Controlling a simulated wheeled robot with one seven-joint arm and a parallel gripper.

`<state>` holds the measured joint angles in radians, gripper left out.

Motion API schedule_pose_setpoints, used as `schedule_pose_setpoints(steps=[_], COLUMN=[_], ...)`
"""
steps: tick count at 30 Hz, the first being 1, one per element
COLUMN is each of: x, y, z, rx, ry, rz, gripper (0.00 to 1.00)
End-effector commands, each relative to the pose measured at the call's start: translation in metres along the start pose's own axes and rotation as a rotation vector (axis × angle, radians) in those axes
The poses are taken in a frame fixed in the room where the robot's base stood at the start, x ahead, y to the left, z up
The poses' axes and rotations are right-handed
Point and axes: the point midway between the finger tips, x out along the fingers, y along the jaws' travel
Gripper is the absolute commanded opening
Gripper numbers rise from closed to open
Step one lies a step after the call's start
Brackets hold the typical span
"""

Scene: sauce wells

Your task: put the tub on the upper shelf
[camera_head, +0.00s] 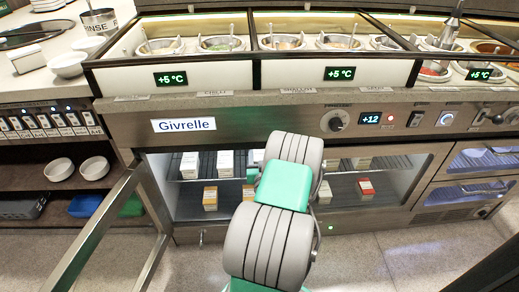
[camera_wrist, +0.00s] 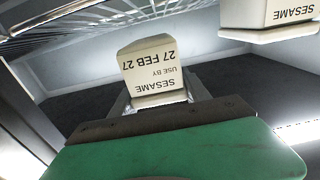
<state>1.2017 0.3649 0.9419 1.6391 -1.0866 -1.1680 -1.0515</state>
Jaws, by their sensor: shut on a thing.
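My gripper (camera_wrist: 160,100) is shut on a pale tub (camera_wrist: 150,65), inside the refrigerated cabinet. The tub's label reads SESAME, USE BY 27 FEB 27, upside down in the wrist view. A wire shelf (camera_wrist: 80,14) shows at the top left of that view; I cannot tell whether the held tub touches it. In the head view, the upper shelf (camera_head: 345,173) crosses the cabinet behind its open front. My arm hides the gripper and part of the cabinet there.
Another SESAME tub (camera_wrist: 270,12) is near the held one. White-labelled tubs (camera_head: 190,165) stand on the upper shelf at left, and an orange-labelled tub (camera_head: 210,198) and a red-labelled tub (camera_head: 365,188) below. The open glass door (camera_head: 110,225) swings out at left.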

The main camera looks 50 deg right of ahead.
Motion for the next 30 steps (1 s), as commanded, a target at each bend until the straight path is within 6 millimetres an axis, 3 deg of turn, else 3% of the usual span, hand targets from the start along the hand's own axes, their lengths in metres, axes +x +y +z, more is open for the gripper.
schedule_pose_setpoints(steps=[3, 7, 14, 25, 26, 30], x=[0.027, 0.044, 0.047, 0.047, 0.047, 0.047], y=[-0.001, 0.001, 0.002, 0.002, 0.002, 0.002], z=[-0.004, -0.003, 0.035, 0.038, 0.038, 0.037], rx=[-0.001, -0.001, 0.001, 0.0, 0.0, 0.0], ry=[0.001, 0.002, 0.0, 0.003, 0.001, 0.001], rz=[-0.002, 0.001, 0.004, 0.003, 0.003, 0.003], gripper=[0.0, 0.0, 0.0, 0.0, 0.56, 0.68])
